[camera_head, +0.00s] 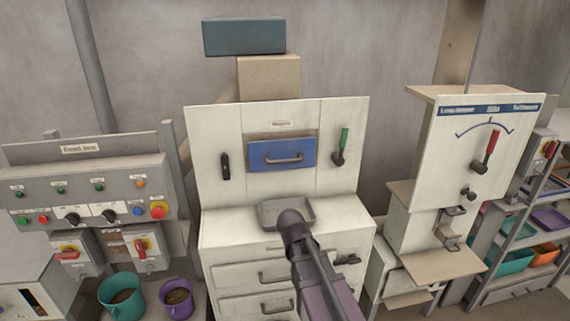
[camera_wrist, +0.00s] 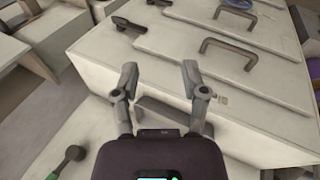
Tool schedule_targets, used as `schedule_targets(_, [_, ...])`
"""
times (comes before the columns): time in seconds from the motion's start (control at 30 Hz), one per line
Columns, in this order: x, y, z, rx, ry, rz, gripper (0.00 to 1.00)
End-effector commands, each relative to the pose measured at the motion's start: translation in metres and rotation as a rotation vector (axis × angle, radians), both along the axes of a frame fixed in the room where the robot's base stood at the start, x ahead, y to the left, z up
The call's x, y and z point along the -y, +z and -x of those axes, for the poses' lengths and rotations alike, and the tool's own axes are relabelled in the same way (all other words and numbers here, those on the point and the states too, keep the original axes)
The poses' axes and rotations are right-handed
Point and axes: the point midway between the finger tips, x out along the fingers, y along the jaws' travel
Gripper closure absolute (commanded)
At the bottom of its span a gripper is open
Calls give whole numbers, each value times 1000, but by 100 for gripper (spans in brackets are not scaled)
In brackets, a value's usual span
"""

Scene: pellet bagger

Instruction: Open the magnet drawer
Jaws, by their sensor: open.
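The blue drawer front (camera_head: 282,154) is set in the upright white panel, under a small label too small to read surely. Its grey handle (camera_head: 284,159) runs across the front, and the drawer looks shut. My arm reaches up from the bottom of the head view toward the cabinet below the panel. My gripper's fingers are hidden there. In the wrist view my gripper (camera_wrist: 160,72) is open, with nothing between its two fingers. It is over white drawer fronts, near a dark handle (camera_wrist: 230,52) to its right.
A grey tray (camera_head: 270,213) sits on the white cabinet below the blue drawer. A black handle (camera_head: 225,167) and a green-gripped lever (camera_head: 342,145) flank the drawer. White lower drawers (camera_head: 240,276) are shut. Teal (camera_head: 121,297) and purple (camera_head: 176,299) buckets stand at left.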

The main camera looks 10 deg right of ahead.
Motion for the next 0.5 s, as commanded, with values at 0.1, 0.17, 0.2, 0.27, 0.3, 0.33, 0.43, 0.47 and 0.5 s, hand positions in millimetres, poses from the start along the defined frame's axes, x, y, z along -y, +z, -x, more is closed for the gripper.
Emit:
schedule_targets(0.1, [-7,21,-43,50,83,147,43])
schedule_targets(0.17, [-10,32,-62,75,123,221,43])
schedule_targets(0.2, [-14,40,-73,92,152,270,43])
schedule_targets(0.27, [-19,52,-92,116,194,345,43])
schedule_targets(0.3, [-25,61,-104,133,223,394,43])
schedule_targets(0.33, [-29,67,-112,146,245,431,43])
schedule_targets(0.43, [-46,90,-141,185,319,555,43])
schedule_targets(0.47, [-51,97,-150,198,342,594,43])
schedule_targets(0.5, [-60,107,-161,213,371,643,43])
